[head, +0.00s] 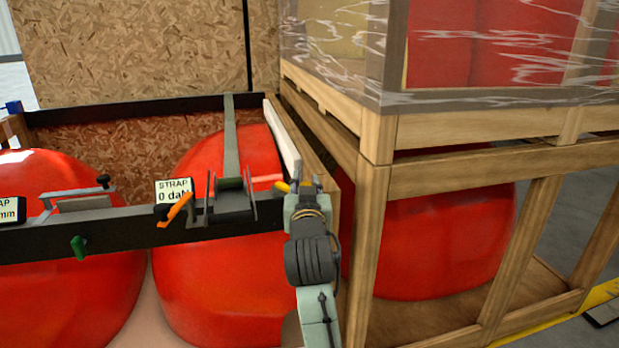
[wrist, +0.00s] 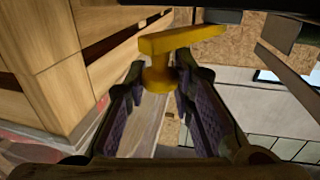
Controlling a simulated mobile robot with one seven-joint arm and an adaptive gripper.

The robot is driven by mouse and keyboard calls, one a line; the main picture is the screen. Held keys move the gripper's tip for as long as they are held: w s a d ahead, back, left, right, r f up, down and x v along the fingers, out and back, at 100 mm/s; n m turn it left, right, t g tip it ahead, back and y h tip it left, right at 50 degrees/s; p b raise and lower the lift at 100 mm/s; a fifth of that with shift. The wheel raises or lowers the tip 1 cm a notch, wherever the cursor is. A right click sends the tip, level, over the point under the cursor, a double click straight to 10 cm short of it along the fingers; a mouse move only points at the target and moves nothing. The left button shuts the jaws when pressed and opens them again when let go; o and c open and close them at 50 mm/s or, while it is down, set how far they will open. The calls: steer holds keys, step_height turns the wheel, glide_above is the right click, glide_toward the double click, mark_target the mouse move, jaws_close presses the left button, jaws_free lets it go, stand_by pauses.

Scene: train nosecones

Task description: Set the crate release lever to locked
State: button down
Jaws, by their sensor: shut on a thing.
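A yellow T-shaped handle, which looks like the crate release lever (wrist: 178,40), shows at the top middle of the wrist view. In the head view only a small yellow end of the lever (head: 282,187) shows, beside the fingertips. My gripper (head: 306,186) is at the near corner of the wooden crate (head: 374,215). In the wrist view my gripper (wrist: 160,82) has its fingers on both sides of the lever's stem, below the crossbar, and is shut on it. The lever's base and any lock marking are hidden.
A dark rail (head: 120,236) crosses left of my gripper, with a strap ratchet with an orange handle (head: 175,210), a "STRAP 0 daN" sign (head: 174,190) and a green knob (head: 78,247). Large red nosecones (head: 215,290) sit behind and below the rail. Crate posts stand close right of my arm.

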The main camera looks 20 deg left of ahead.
steer(key=shift+s+a+m+t+h+p, duration=0.2)
steer(key=shift+s+a+m+t+h, duration=0.15)
steer(key=shift+m+h, duration=0.4)
steer(key=shift+s+a+m+t+h+p, duration=0.2)
steer(key=shift+s+m+h, duration=0.25)
steer(key=shift+h, duration=0.6)
steer(key=shift+d, duration=0.1)
steer(key=c, duration=1.4)
jaws_free()
steer(key=s+d, duration=0.1)
steer(key=s, duration=0.6)
steer(key=shift+s+d, duration=0.15)
steer(key=shift+s, duration=0.05)
steer(key=shift+c, duration=0.3)
